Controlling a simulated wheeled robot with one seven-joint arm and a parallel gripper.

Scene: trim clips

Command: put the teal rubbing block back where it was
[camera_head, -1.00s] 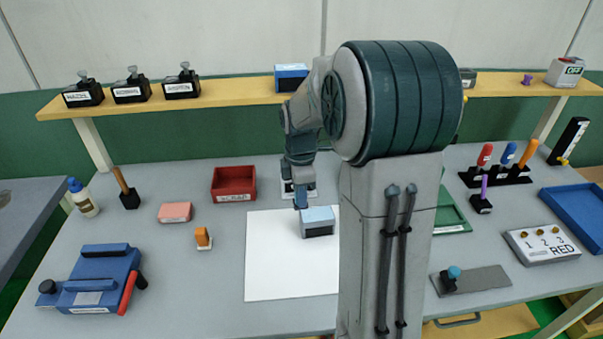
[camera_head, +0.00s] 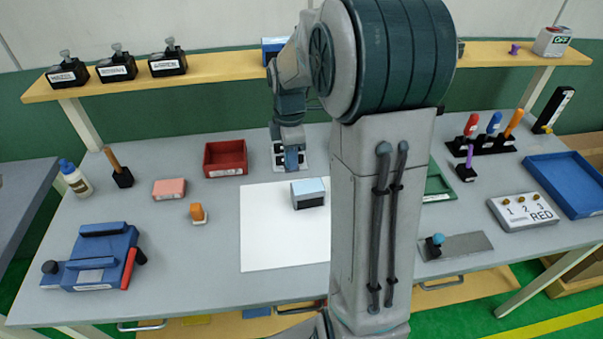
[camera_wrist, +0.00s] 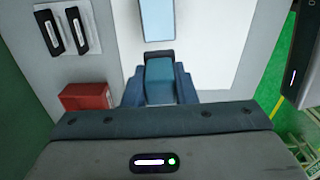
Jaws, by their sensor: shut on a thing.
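The teal rubbing block (camera_wrist: 159,82) shows in the wrist view between the two blue fingers of my gripper (camera_wrist: 160,92), which is shut on it. A dark piece shows at the block's far end. In the head view my gripper (camera_head: 291,165) hangs over the back of the table, just behind and left of a block with a light blue top (camera_head: 308,192). I cannot make out the teal block there. The light-blue-topped block lies on the white sheet (camera_head: 270,245) and also shows in the wrist view (camera_wrist: 157,20), apart from my fingers.
A white plate with black slots (camera_head: 304,158) lies close to my gripper. A red bin (camera_head: 226,158), a pink block (camera_head: 168,189) and an orange-topped stamp (camera_head: 198,212) stand to the left. A green tray (camera_head: 438,185) is right, partly behind my arm. The sheet's front is clear.

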